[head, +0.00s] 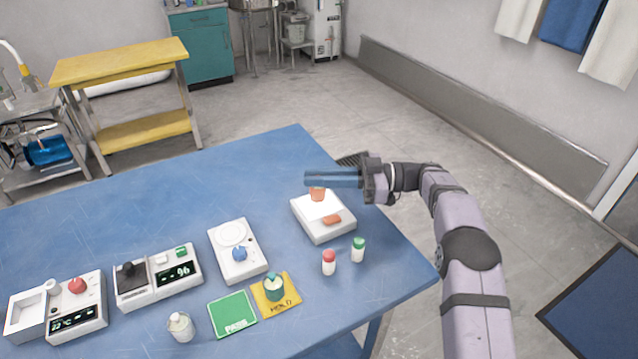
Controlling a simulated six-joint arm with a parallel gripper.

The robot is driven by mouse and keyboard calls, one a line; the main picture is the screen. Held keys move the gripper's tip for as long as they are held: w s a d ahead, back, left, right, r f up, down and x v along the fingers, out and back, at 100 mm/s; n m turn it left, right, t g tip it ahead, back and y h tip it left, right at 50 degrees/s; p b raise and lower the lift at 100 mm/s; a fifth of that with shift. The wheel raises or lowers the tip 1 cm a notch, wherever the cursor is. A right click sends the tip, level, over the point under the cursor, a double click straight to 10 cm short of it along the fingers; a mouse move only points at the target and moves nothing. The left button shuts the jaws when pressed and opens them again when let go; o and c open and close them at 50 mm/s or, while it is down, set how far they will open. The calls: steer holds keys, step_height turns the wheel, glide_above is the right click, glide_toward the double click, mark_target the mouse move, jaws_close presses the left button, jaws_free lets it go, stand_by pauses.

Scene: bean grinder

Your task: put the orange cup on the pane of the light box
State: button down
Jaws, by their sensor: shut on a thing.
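The orange cup (317,195) is small and shows just under my gripper's blue fingers, which hide its upper part. My gripper (318,180) comes in from the right and is shut on the cup. The cup looks upright, over the back part of the white pane (318,208) of the light box (324,232). I cannot tell whether its base touches the pane. The light box is white, with an orange button or switch (332,219) near its front.
A red-capped bottle (328,262) and a green-capped bottle (358,250) stand just in front of the light box. A white device with a blue knob (239,253) is left of it. The back left of the blue table (180,205) is clear.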

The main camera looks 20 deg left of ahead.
mark_target(319, 190)
steer(key=shift+f, duration=0.95)
steer(key=shift+f, duration=0.1)
steer(key=shift+f+b, duration=0.3)
steer(key=shift+f, duration=0.15)
steer(key=c, duration=2)
jaws_free()
steer(key=shift+s, duration=0.1)
steer(key=shift+o, duration=0.9)
steer(key=shift+f, duration=0.2)
steer(key=shift+r+p, duration=0.35)
steer(key=shift+r, duration=0.1)
steer(key=v, duration=0.3)
steer(key=b+v, duration=0.1)
steer(key=v, duration=0.3)
steer(key=shift+w+d+r, duration=0.15)
steer(key=shift+w+r, duration=0.1)
steer(key=shift+d, duration=0.1)
